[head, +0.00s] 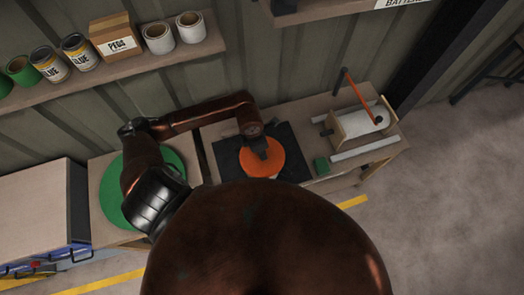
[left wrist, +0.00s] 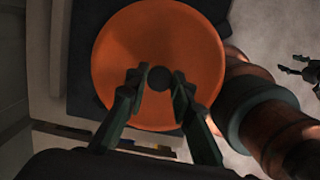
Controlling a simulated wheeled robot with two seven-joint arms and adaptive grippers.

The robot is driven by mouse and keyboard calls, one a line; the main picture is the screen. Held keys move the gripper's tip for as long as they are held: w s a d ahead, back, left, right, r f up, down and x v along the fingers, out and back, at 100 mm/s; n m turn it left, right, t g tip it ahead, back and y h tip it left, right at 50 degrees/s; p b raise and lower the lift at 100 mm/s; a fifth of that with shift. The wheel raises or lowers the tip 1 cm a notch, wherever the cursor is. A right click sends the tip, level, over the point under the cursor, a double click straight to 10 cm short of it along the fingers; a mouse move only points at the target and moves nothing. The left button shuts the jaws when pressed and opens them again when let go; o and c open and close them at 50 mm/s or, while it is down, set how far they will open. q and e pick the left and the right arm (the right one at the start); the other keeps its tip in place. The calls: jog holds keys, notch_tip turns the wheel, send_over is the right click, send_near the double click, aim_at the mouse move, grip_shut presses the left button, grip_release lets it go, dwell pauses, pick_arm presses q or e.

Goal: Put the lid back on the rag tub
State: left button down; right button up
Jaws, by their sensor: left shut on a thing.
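The round orange lid (head: 264,165) is over the dark mat on the middle table. In the left wrist view the lid (left wrist: 158,40) fills the middle, with a small dark knob (left wrist: 159,78) at its centre. My left gripper (head: 260,149) reaches down to the lid from above. Its fingers (left wrist: 160,86) are on both sides of the knob, shut on it. No rag tub can be made out; I cannot tell whether it is under the lid. My right gripper (left wrist: 297,67) shows small at the right edge of the left wrist view, fingers apart, with nothing seen between them.
A paper roll holder (head: 362,122) with a crank stands further right. A round green mat (head: 112,197) is on the left table. A wall shelf (head: 130,62) holds cans and a box.

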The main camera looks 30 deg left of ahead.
dwell(0.3)
pick_arm(q)
jog(key=c, duration=1.7)
grip_release()
jog(key=shift+o, duration=0.5)
jog(key=shift+o, duration=0.3)
jog(key=o, duration=0.4)
jog(key=shift+o, duration=0.2)
jog(key=shift+r, duration=0.1)
jog(key=shift+r+p, duration=1.95)
jog(key=shift+r, duration=1.45)
